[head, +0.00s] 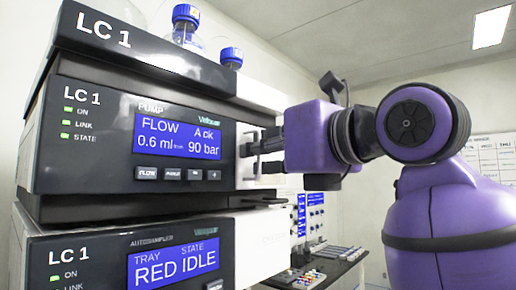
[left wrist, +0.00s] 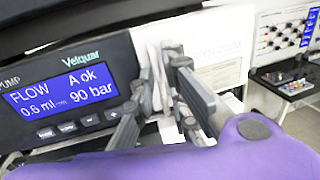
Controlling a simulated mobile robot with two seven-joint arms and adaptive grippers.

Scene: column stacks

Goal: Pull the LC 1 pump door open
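The LC 1 pump (head: 120,140) is the middle unit of the stack in the head view. Its dark front door carries a blue screen (head: 178,138) reading 0.6 ml and 90 bar. The door looks closed, flush with the unit. My left gripper (head: 255,153) is at the right edge of the pump front, pointing left. In the left wrist view its fingers (left wrist: 167,85) are close together around a pale upright part (left wrist: 154,62) beside the dark panel. I cannot tell whether they press on it. My right gripper is not in view.
The LC 1 autosampler (head: 130,262) sits directly below the pump. A dark tray with blue-capped bottles (head: 231,58) stands on top. A bench with small coloured vials (head: 303,277) and a blue-panelled instrument (head: 308,215) are behind, to the right.

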